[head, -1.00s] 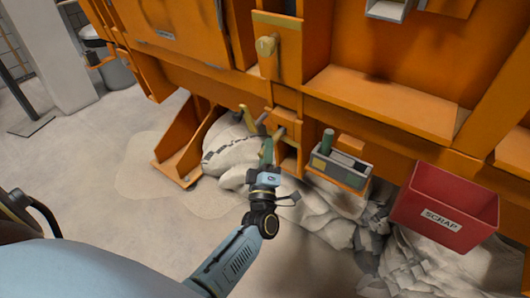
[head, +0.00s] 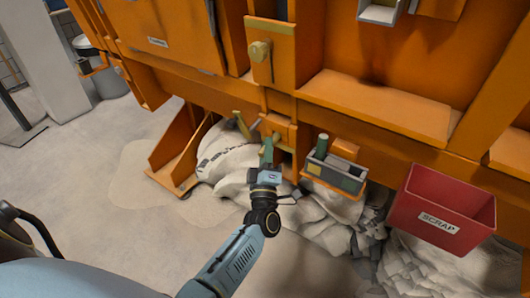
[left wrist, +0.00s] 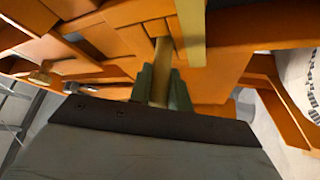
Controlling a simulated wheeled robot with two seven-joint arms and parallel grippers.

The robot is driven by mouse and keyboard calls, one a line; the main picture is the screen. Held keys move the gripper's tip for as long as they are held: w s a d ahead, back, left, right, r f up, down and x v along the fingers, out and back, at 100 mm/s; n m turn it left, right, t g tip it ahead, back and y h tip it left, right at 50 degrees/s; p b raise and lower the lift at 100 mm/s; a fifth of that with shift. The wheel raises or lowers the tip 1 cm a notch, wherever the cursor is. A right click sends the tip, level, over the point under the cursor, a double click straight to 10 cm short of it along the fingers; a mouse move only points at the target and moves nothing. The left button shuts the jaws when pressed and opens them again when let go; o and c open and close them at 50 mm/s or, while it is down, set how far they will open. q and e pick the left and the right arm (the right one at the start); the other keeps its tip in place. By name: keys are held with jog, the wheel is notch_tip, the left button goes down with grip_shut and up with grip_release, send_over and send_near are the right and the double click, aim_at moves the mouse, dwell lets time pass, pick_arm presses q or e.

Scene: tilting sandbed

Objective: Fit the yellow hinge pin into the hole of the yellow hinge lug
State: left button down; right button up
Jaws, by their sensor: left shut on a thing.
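My left gripper (head: 267,150) is in front of the orange bracket low on the machine in the head view. In the left wrist view its green fingers (left wrist: 161,88) are shut on the yellow hinge pin (left wrist: 165,58), a tan-yellow rod. The pin's far end points at an orange block (left wrist: 157,27); I cannot tell whether it touches or enters a hole. No hole is visible. My right gripper is not in view.
A grey-green tray (head: 337,174) with a green cylinder is close right of the gripper. A red scrap bin (head: 440,212) is farther right. Pale sacks (head: 228,158) lie behind.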

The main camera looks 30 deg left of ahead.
pick_arm(q)
jog(key=shift+w+d+r+b, duration=0.15)
jog(key=shift+w+b, duration=0.1)
jog(key=shift+w, duration=0.35)
jog(key=shift+w+a+r+b, duration=0.1)
jog(key=shift+w+b, duration=0.15)
jog(key=shift+w, duration=0.35)
jog(key=c, duration=1.2)
grip_release()
jog(key=shift+d, duration=0.1)
jog(key=p+v, duration=0.2)
jog(key=v, duration=1.1)
jog(key=shift+s+f, duration=0.1)
jog(key=shift+s, duration=0.05)
jog(key=shift+c, duration=0.4)
